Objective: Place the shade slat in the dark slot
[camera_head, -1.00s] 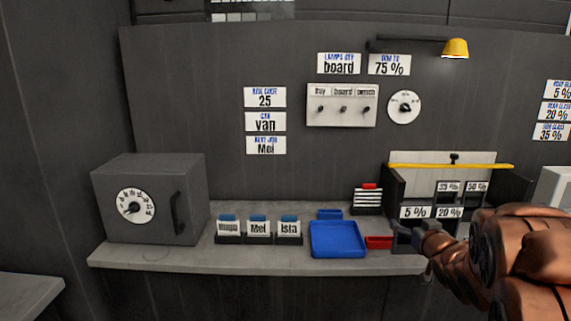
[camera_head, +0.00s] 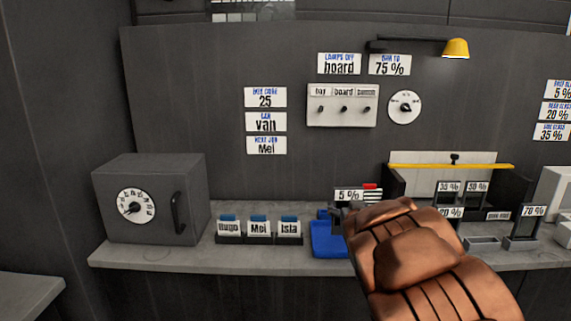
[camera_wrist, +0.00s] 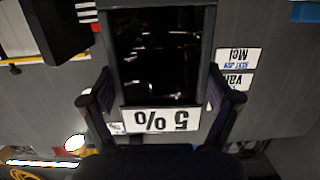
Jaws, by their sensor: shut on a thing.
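My gripper (camera_head: 346,208) is shut on a dark framed panel with a white 5 % label (camera_head: 347,195). It holds the panel upright above the bench, in front of the blue tray. In the wrist view the panel (camera_wrist: 155,55) stands between the two fingers of my gripper (camera_wrist: 160,100), its label upside down. Other panels labelled 35 % (camera_head: 447,187), 20 % (camera_head: 451,212) and 70 % (camera_head: 534,211) stand at the right. A small label (camera_head: 497,216) between them is too small to read. I cannot make out which slot is the dark one.
The blue tray (camera_head: 324,240) is partly hidden behind my arm. Name-card holders (camera_head: 258,229) stand left of it, and a grey box with a dial (camera_head: 150,200) is at the far left. A striped stack with a red top (camera_head: 371,187) is behind my gripper. A yellow bar (camera_head: 450,166) crosses the right side.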

